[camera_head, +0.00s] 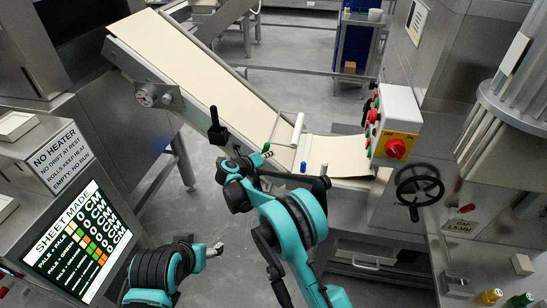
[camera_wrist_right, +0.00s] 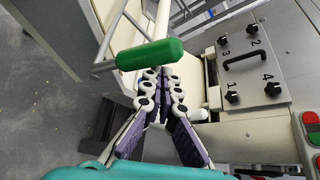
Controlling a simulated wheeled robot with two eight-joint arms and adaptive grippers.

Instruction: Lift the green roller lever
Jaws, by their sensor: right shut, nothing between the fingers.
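The green roller lever shows in the right wrist view as a thick, rounded green grip (camera_wrist_right: 150,53) on a thin metal bar. In the head view its green end (camera_head: 266,147) is small, beside the belt's lower part. My right gripper (camera_wrist_right: 162,76) is shut and empty, its fingertips close to the underside of the green grip; contact cannot be made out. In the head view my right gripper (camera_head: 256,159) is just left of the lever, partly hidden by its own arm. My left gripper (camera_head: 216,249) is low in the head view, its jaws too small to read.
The sloping cream belt (camera_head: 200,82) runs down to the rollers. A blue-tipped lever (camera_head: 303,167) stands right of the green one. A control box (camera_head: 397,112) with a red knob and a black handwheel (camera_head: 419,190) are farther right. Grey floor (camera_head: 215,205) is open at left.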

